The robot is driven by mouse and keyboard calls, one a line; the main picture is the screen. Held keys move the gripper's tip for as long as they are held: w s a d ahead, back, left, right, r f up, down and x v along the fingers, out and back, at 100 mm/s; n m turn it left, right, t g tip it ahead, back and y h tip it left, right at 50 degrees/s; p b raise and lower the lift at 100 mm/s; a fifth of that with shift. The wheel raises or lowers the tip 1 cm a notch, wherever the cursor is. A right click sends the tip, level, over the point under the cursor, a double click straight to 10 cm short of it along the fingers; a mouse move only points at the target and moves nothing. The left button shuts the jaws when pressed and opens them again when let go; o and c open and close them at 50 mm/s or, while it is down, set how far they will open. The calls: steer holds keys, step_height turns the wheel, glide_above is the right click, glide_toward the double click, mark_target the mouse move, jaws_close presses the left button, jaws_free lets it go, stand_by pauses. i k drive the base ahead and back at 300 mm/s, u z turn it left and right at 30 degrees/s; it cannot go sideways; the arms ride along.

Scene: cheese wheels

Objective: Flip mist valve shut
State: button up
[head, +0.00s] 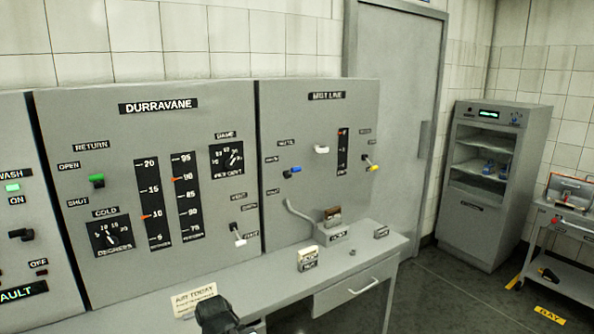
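The panel marked MIST LINE (300,120) stands right of the DURRAVANE panel. A blue-tipped lever (292,171) sits on its left side, below a small label, with two more small labels to its left; I cannot read these for certain. A white knob (321,149) and a yellow-tipped lever (371,165) are further right on the same panel. Which of these is the mist valve I cannot tell from the lettering. My gripper (216,314) appears as a dark shape at the bottom edge, apart from the panel and low before the desk. Its fingers are not clear.
A grey desk (372,254) runs below the panels, holding a note card (194,299) and small labelled blocks (308,257). A shelved cabinet (492,185) and a cart (562,252) stand right, beyond open floor.

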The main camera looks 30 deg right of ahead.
mark_target(293, 171)
steer(key=u, duration=3.25)
steer(key=k, duration=1.7)
steer(key=z, duration=0.55)
